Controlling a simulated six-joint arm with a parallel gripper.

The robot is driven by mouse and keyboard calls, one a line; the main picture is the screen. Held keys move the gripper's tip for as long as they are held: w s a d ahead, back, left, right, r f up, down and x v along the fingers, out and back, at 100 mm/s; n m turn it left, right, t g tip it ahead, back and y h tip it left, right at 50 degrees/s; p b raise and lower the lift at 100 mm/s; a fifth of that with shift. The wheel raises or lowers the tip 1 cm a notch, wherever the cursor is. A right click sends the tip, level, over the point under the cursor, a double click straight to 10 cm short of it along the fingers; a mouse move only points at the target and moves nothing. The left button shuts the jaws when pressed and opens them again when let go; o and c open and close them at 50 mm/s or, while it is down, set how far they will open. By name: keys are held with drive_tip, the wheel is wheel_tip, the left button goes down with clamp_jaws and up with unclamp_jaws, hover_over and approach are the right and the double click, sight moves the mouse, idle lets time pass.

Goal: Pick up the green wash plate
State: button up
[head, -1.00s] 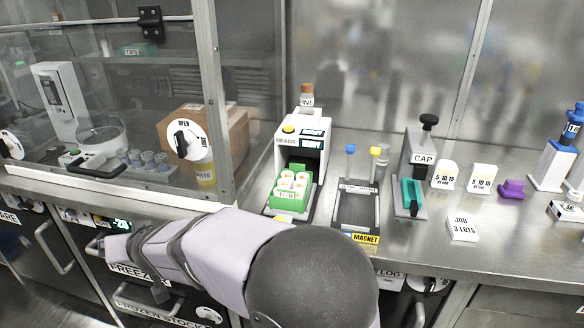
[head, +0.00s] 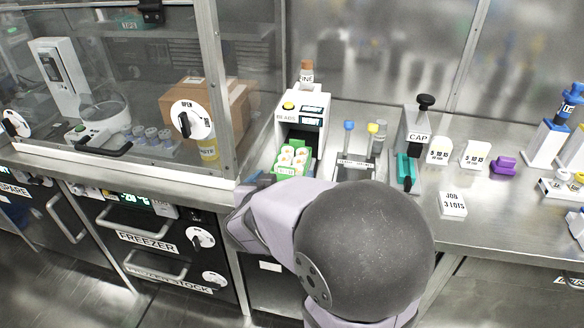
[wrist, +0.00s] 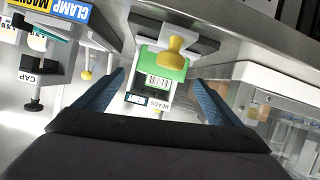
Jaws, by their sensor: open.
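The green wash plate (head: 304,168), topped with several white wells, sits at the front of the white BEADS unit (head: 301,115) in the head view. In the wrist view, which is upside down, the green plate (wrist: 150,64) shows its labelled front face ahead of my gripper (wrist: 160,78). My gripper's two blue fingers are spread apart with nothing between them. The plate appears ahead of and between them; contact is not visible. In the head view my arm hides most of the gripper, and only a bit of blue finger shows beside the plate.
The dark magnet rack (head: 352,172) with blue- and yellow-topped posts stands right of the plate. The CAP press (head: 413,140) is further right. A glass enclosure (head: 130,85) stands to the left.

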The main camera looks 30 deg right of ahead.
sight(292, 159)
drive_tip(key=shift+w+d+f+m+t+h+b, duration=0.4)
drive_tip(key=shift+w+d+f+m+h+b, duration=0.15)
drive_tip(key=shift+b, duration=0.35)
drive_tip(key=shift+w+d+r+m+t+h+b, duration=0.25)
drive_tip(key=shift+w+d+r+t+b, duration=0.1)
drive_tip(key=shift+w+t+b, duration=0.1)
drive_tip(key=shift+b+x, duration=0.55)
drive_tip(key=shift+x, duration=3.1)
drive_tip(key=shift+s+f, duration=0.15)
drive_tip(key=c, duration=1.2)
